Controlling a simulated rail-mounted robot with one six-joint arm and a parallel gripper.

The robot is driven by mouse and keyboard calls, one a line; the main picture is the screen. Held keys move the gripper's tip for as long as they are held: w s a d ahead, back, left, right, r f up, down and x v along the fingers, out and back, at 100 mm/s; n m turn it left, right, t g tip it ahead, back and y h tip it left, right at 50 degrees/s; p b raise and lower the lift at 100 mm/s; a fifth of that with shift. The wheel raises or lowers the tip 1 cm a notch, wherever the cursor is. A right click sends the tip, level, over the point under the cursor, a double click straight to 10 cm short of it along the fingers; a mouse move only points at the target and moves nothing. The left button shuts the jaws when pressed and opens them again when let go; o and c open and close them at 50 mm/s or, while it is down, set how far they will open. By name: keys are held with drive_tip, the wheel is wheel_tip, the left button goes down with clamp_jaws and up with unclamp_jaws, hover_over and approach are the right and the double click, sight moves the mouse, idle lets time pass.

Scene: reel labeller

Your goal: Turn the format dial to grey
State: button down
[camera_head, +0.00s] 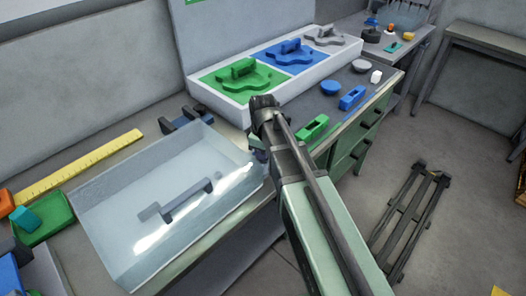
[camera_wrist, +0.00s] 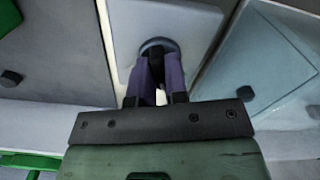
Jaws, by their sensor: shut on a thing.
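In the wrist view my gripper (camera_wrist: 157,66) has its two purple-grey fingers closed around a round grey-blue knob (camera_wrist: 158,43), which appears to be the format dial. The knob sits on a pale panel (camera_wrist: 120,30). The fingers cover most of it, and I cannot read any colour mark or pointer on it. In the head view my gripper (camera_head: 260,152) is low at the right end of the clear-covered machine (camera_head: 130,215). My arm hides the dial there.
A white tray (camera_head: 238,117) holds green, blue and grey handled plates behind my arm. Loose green (camera_head: 313,128) and blue (camera_head: 352,98) blocks lie on the bench to the right. A yellow ruler (camera_head: 80,166) lies left. A dark rack (camera_head: 408,208) lies on the floor.

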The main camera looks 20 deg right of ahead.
drive_tip(key=m, duration=1.2)
drive_tip(key=shift+m, duration=0.3)
idle(0.4)
drive_tip(key=c, duration=1.1)
unclamp_jaws()
drive_tip(key=shift+c, duration=0.2)
wheel_tip(320, 180, up, 11)
drive_tip(key=p, duration=1.1)
